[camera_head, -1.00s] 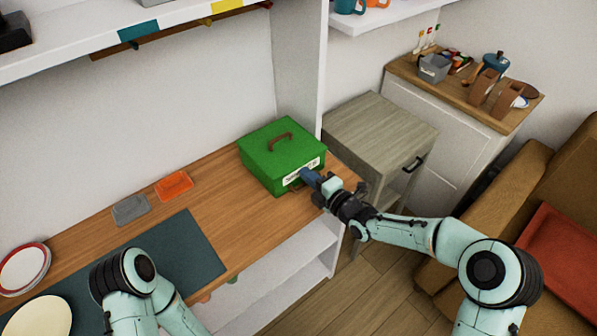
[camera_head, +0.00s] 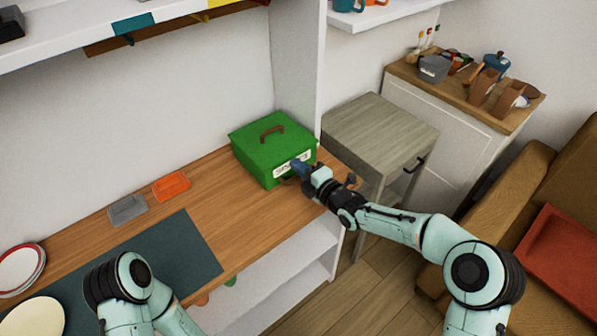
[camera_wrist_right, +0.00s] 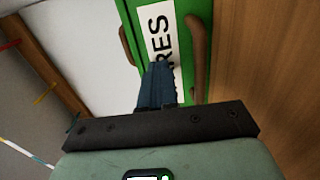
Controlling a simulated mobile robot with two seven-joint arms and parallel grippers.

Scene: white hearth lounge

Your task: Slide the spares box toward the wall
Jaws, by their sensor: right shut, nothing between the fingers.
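The green spares box (camera_head: 273,147) stands upright on the wooden counter, near the back wall and the white side panel. It has a brown handle on its lid and a white label on its front. My right gripper (camera_head: 298,168) is shut and empty, with its blue fingertips at the front label. In the right wrist view, the shut fingers (camera_wrist_right: 157,85) cover part of the label on the green box front (camera_wrist_right: 133,17); they appear to touch it. My left arm shows at the lower left of the head view, but its gripper is out of view.
The wooden counter (camera_head: 228,206) is bare in front of and left of the box. An orange tray (camera_head: 171,186), a grey tray (camera_head: 127,209), a dark mat (camera_head: 180,255) and plates lie further left. A grey wooden cabinet (camera_head: 380,135) stands to the right.

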